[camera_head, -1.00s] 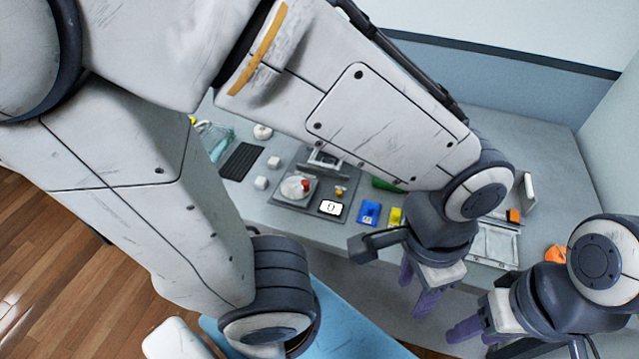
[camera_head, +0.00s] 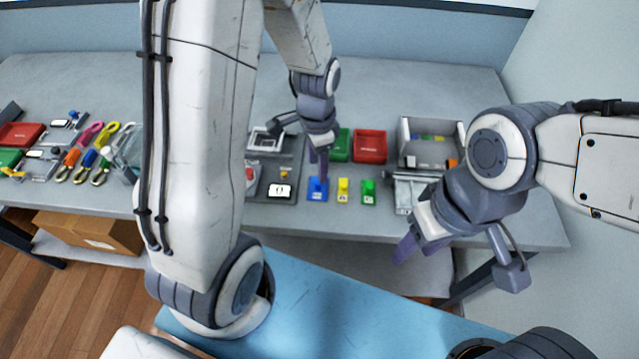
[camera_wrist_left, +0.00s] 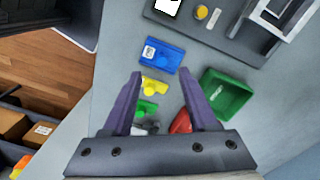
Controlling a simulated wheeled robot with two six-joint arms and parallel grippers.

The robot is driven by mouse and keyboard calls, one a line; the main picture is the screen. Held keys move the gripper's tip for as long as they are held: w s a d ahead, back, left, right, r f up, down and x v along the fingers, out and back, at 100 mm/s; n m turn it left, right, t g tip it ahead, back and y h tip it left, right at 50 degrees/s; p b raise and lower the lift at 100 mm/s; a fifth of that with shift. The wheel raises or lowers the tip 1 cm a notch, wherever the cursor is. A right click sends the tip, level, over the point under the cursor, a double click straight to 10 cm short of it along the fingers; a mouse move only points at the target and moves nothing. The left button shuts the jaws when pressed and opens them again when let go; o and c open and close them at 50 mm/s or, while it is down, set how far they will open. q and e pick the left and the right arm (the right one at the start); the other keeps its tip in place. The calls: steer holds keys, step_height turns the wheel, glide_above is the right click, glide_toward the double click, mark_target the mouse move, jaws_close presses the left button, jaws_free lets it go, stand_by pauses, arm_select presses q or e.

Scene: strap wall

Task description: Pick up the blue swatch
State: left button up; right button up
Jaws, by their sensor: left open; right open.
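The blue swatch (camera_head: 317,190), a small blue piece with a pale label, lies near the front edge of the grey bench. It also shows in the left wrist view (camera_wrist_left: 163,55), just beyond my fingertips. My left gripper (camera_head: 320,168) is open, pointing down just above and behind the blue swatch in the head view. In the left wrist view its purple fingers (camera_wrist_left: 161,78) are apart with nothing gripped; the yellow piece (camera_wrist_left: 153,87) shows between them. My right gripper (camera_head: 418,250) is open and empty in front of the bench's edge at the right.
Yellow (camera_head: 343,191) and green (camera_head: 368,191) labelled pieces stand right of the blue swatch. Green (camera_head: 341,144) and red (camera_head: 369,146) bins stand behind. A dark board (camera_head: 275,178) lies left, and a grey tray (camera_head: 402,146) right.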

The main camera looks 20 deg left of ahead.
mark_target(318, 186)
arm_select(q)
steer(key=shift+w+f+p, duration=0.15)
steer(key=shift+f+p, duration=0.25)
steer(key=shift+f, duration=2.9)
jaws_close()
